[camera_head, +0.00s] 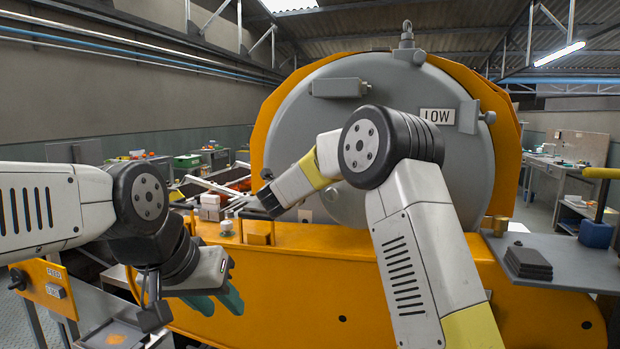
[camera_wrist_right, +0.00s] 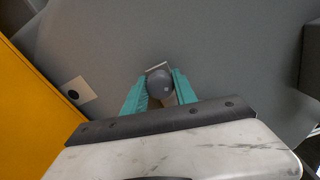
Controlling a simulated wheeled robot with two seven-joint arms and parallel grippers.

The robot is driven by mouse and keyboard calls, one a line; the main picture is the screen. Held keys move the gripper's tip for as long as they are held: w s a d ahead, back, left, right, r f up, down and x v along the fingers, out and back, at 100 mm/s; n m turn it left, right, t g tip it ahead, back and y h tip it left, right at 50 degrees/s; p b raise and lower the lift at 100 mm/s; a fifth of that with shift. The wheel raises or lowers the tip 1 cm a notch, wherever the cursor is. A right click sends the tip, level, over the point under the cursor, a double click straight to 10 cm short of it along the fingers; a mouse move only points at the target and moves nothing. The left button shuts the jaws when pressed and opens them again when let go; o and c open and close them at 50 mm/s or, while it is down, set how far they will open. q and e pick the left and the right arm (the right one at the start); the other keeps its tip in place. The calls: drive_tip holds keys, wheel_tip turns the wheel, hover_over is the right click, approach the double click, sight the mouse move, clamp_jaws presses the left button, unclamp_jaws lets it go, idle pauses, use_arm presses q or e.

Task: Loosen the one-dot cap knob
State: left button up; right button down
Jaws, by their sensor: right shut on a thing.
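In the right wrist view the two teal fingers of my right gripper (camera_wrist_right: 160,92) are closed on either side of a round grey knob (camera_wrist_right: 160,83). A pale plate (camera_wrist_right: 158,66) shows partly behind this knob; the rest of it is hidden, so I cannot read any dots. A square pale plate with one dark round mark (camera_wrist_right: 78,90) lies to the left on the grey surface. In the head view my right arm hides its gripper and the knob. My left gripper (camera_head: 218,304) hangs in front of the orange machine body, its teal fingers apart and empty.
The large round grey machine front (camera_head: 440,110) carries a LOW sign (camera_head: 437,116) and grey brackets. A grey side shelf (camera_head: 560,265) holds a dark stack of plates (camera_head: 528,262). An orange panel (camera_head: 45,287) stands at lower left, near my left arm.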

drive_tip(key=n, duration=0.5)
drive_tip(key=shift+n, duration=0.4)
idle(0.3)
drive_tip(key=c, duration=1)
unclamp_jaws()
drive_tip(key=shift+w, duration=0.1)
drive_tip(key=v, duration=0.8)
